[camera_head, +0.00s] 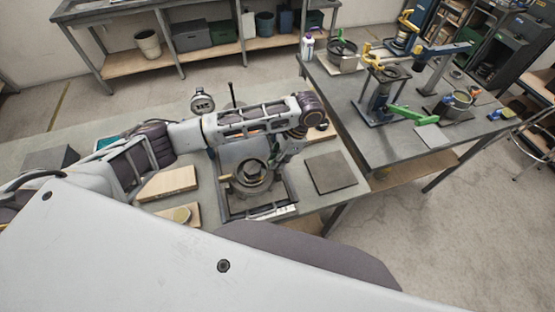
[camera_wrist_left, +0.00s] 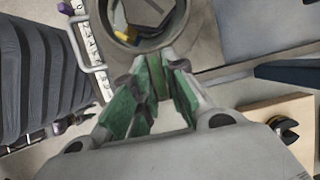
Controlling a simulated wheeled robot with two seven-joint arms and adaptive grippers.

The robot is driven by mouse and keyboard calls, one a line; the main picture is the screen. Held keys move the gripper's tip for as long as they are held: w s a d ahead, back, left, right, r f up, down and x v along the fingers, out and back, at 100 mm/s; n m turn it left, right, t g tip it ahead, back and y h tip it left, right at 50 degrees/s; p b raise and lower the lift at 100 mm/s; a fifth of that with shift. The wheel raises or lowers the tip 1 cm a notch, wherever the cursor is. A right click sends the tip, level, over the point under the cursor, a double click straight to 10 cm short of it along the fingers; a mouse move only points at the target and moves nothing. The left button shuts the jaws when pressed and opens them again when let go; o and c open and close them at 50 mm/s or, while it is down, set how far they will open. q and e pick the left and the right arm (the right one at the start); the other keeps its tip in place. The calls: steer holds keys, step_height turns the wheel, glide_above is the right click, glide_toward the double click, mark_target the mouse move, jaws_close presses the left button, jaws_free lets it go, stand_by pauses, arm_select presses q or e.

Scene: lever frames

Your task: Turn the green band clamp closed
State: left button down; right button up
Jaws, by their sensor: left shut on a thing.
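A grey round pot with a thick rim (camera_head: 252,172) stands in a dark frame on the near bench. Its open rim also shows at the top of the left wrist view (camera_wrist_left: 128,42), with yellow and dark parts inside. The green band clamp's lever (camera_wrist_left: 158,76) appears as a green piece beside the rim, mostly covered by the fingers. My left gripper (camera_head: 273,167) reaches down at the pot's right side. In the left wrist view its fingers (camera_wrist_left: 160,88) are shut on that green piece. My right gripper is not in view.
Wooden blocks (camera_head: 168,183) lie left of the pot, and a flat dark plate (camera_head: 330,172) lies to its right. A second bench (camera_head: 385,140) at the right carries several clamps and levers. A shelf (camera_head: 135,65) with bins stands behind.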

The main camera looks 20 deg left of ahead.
arm_select(q)
steer(key=shift+r, duration=0.1)
steer(key=c, duration=1.7)
jaws_free()
steer(key=shift+r, duration=0.1)
steer(key=shift+v, duration=5.9)
steer(key=shift+s+d, duration=0.1)
